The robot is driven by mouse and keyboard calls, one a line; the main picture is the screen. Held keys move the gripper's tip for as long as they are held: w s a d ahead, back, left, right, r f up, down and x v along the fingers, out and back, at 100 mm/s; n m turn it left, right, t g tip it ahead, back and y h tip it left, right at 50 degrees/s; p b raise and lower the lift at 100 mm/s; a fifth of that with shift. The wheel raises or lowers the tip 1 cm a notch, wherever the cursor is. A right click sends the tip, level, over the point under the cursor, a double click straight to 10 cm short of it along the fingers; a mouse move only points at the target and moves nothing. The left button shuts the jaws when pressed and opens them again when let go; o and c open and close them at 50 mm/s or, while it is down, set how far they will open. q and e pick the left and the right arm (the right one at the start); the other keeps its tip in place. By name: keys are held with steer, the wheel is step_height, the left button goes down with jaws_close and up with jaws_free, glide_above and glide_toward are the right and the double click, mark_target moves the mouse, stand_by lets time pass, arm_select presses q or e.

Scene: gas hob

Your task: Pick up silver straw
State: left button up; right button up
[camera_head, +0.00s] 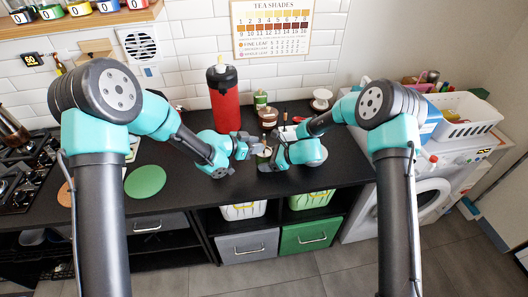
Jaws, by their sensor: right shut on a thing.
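I cannot make out a silver straw for sure; it may be hidden by the grippers or too thin to see. My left gripper (252,146) is over the dark counter, pointing right, and its jaw opening is too small to judge. My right gripper (268,160) is just to the right of it, pointing left. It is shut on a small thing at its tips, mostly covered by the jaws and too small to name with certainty. The two grippers are close together.
A red flask (224,100) stands behind the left gripper. A brown jar (268,117), a small green can (260,99) and a white-topped thing (321,98) stand behind. A green round mat (145,181) lies left, near the gas hob (22,172). A white basket (468,116) is right.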

arm_select(q)
steer(key=x, duration=0.5)
steer(key=shift+d, duration=0.1)
stand_by(0.3)
stand_by(0.4)
jaws_close()
